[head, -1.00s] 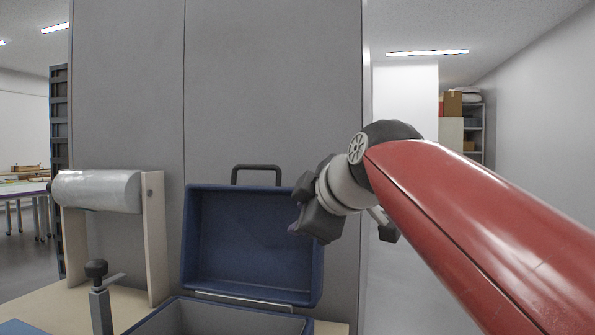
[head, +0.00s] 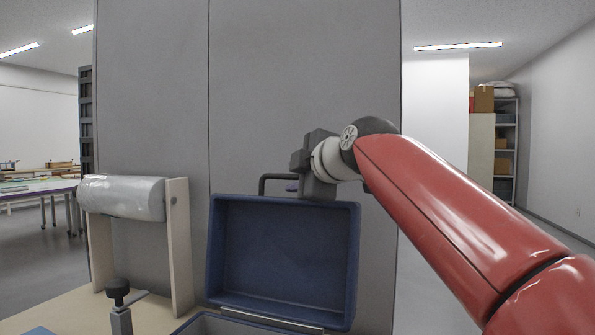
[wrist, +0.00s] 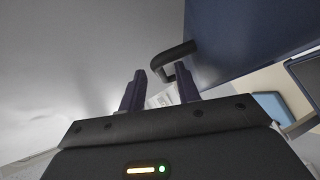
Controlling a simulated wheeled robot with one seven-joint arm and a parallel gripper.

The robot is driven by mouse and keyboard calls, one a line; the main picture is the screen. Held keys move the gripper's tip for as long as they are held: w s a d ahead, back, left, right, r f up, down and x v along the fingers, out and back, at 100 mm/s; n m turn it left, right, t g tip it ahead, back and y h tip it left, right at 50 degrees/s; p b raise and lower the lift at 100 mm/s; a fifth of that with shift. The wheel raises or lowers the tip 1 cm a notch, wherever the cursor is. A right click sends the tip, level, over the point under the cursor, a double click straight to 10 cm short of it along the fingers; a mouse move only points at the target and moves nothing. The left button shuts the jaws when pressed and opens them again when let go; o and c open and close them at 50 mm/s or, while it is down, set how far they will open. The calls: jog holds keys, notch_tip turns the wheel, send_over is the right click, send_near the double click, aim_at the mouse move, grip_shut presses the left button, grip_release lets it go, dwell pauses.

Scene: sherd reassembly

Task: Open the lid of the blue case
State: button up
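The blue case's lid (head: 283,250) stands open and roughly upright in the head view, its hollow inside facing me. A dark handle (head: 277,178) sticks up above its top edge. A strip of the case's lower part (head: 225,325) shows below. My gripper (head: 294,188) is at the top edge of the lid, beside the right part of the handle. In the wrist view my gripper (wrist: 160,75) has its two purple fingers apart. The handle (wrist: 176,55) lies at the fingertips, with the lid (wrist: 245,35) beyond; I cannot tell whether they touch.
A grey roll on a wooden stand (head: 122,197) and a clamp with a black knob (head: 118,293) are left of the case on the pale table (head: 65,308). A grey panel (head: 300,80) rises close behind. Open floor lies to the right.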

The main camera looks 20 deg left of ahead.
jog(key=shift+c, duration=0.2)
grip_shut()
jog(key=shift+f, duration=0.1)
jog(key=shift+s+f+b, duration=0.1)
jog(key=shift+s+b, duration=0.3)
jog(key=shift+b, duration=0.3)
jog(key=s+r+n+t+y+b, duration=0.1)
jog(key=s+n+t+b, duration=0.1)
jog(key=s+b, duration=0.6)
jog(key=shift+s+a+n, duration=0.3)
jog(key=shift+a, duration=0.1)
